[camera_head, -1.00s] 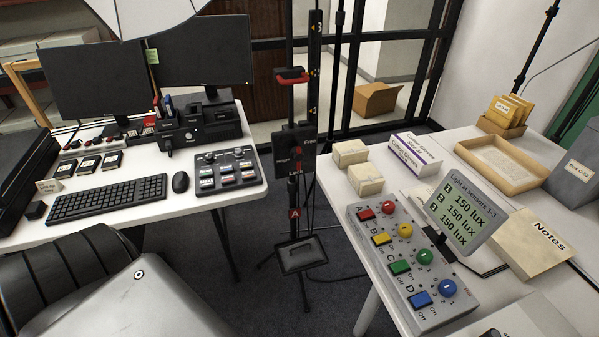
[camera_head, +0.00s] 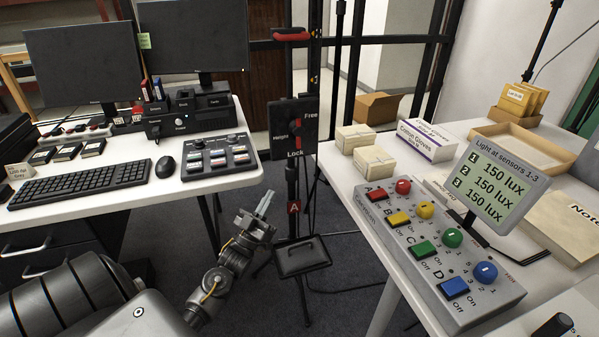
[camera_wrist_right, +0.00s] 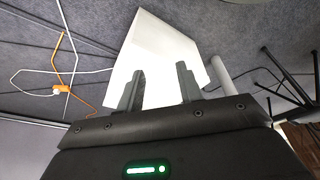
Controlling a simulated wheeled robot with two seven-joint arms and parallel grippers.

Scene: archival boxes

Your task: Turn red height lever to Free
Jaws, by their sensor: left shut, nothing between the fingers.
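The red height lever (camera_head: 297,128) sits on an upright black plate (camera_head: 281,122) on the stand in the middle of the head view. The plate reads Height, with Free at its upper right and Lock at its bottom.
A red-gripped handle (camera_head: 291,36) is higher on the stand and a black tray (camera_head: 302,257) lower. The left desk (camera_head: 222,182) holds a keyboard and control panel. The right table (camera_head: 341,177) holds a button box (camera_head: 405,237) and a lux display (camera_head: 497,188). A floor gap separates them.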

